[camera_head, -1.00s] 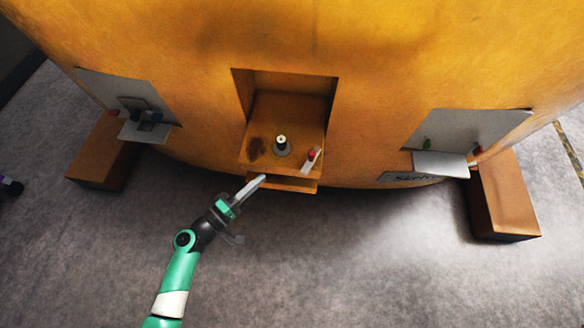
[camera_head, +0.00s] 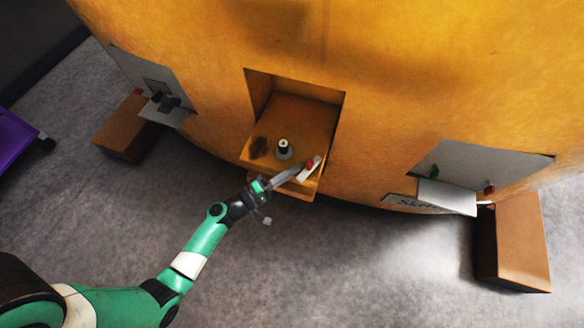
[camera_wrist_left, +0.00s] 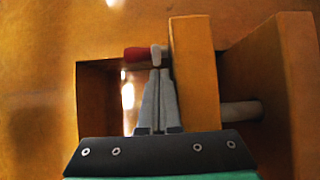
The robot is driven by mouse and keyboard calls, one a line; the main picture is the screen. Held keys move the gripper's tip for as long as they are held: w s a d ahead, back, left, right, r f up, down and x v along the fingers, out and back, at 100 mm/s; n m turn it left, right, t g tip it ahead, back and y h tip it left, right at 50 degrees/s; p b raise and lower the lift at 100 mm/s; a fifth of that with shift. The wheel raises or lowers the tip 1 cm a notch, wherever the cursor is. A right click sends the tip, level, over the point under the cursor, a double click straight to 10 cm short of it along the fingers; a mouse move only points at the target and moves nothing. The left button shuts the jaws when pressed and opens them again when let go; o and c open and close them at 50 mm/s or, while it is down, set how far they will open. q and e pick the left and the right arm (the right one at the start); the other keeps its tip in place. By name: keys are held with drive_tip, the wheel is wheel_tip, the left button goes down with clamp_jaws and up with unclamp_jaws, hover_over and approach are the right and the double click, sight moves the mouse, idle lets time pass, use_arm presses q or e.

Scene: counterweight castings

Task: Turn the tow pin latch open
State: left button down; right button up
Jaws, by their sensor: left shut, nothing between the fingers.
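The tow pin latch (camera_head: 309,168) is a small pale lever with a red grip at the front right of the yellow pocket in the casting. The tow pin's grey-and-white top (camera_head: 284,149) stands upright on the pocket's shelf to its left. My left gripper (camera_head: 296,170) is shut and empty, its tips close beside the latch. In the left wrist view the shut fingers (camera_wrist_left: 158,72) point at the latch's red grip (camera_wrist_left: 136,54) and pale end. I cannot tell whether they touch. A pale round shaft (camera_wrist_left: 241,110) shows between two yellow plates. My right gripper is out of view.
The large yellow casting (camera_head: 400,80) fills the back. Grey side plates with small ledges (camera_head: 447,197) flank the pocket. Brown blocks (camera_head: 515,240) sit under the casting at both sides. A purple cart (camera_head: 15,145) stands at far left. The grey floor in front is clear.

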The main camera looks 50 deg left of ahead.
sight(299, 179)
use_arm(q)
drive_tip(key=shift+w+a+r, duration=0.1)
drive_tip(key=shift+w, duration=0.05)
drive_tip(key=d+b, duration=0.1)
drive_tip(key=d, duration=0.1)
drive_tip(key=d+b, duration=0.1)
drive_tip(key=shift+d+f+b, duration=0.15)
drive_tip(key=shift+f+b, duration=0.1)
drive_tip(key=shift+b, duration=0.05)
drive_tip(key=shift+s+d+r, duration=0.1)
drive_tip(key=shift+s+r, duration=0.05)
drive_tip(key=shift+s, duration=0.05)
drive_tip(key=shift+r, duration=0.1)
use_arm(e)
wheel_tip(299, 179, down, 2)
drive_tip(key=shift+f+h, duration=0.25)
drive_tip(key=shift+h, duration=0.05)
